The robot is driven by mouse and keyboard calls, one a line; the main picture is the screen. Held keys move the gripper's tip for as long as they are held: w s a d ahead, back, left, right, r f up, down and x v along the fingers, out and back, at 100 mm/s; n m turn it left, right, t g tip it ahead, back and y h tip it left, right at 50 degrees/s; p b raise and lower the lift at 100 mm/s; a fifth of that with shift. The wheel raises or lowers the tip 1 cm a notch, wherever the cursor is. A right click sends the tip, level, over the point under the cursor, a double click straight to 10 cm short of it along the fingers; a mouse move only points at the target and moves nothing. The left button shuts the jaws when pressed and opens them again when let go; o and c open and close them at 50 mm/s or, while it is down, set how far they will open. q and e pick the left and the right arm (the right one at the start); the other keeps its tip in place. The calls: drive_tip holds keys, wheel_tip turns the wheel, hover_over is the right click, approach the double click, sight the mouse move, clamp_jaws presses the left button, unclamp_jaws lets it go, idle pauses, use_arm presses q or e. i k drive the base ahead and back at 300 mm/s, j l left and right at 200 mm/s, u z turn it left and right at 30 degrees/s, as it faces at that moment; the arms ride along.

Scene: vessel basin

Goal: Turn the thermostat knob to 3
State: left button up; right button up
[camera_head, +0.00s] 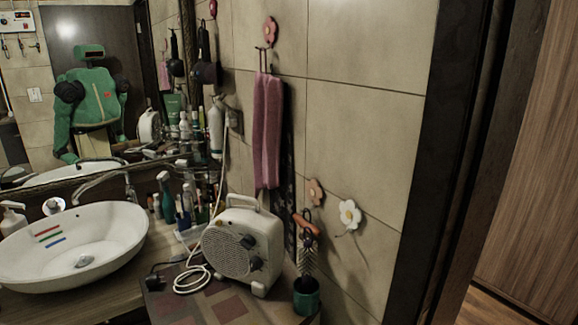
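A cream portable fan heater (267,238) with a round grille and a top handle stands on the tiled top beside the basin. Two dark knobs are on its front at the right of the grille: an upper knob (247,241) and a lower knob (256,263). Their markings are too small to read, so I cannot tell which is the thermostat or where it points. Neither of my grippers is in view directly. My green body shows only as a reflection in the mirror.
A white basin (75,240) stands to the left of the heater. A coiled white cable (193,278) and a dark plug lie left of the heater. A brush in a green holder (307,297) stands close at its right. Bottles crowd behind, and a pink towel (267,130) hangs above.

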sight(248, 241)
drive_tip(key=k+u, duration=0.15)
drive_tip(key=u, duration=0.2)
drive_tip(key=k+u, duration=0.15)
drive_tip(key=u, duration=0.2)
drive_tip(key=k+u, duration=0.2)
drive_tip(key=u, duration=0.2)
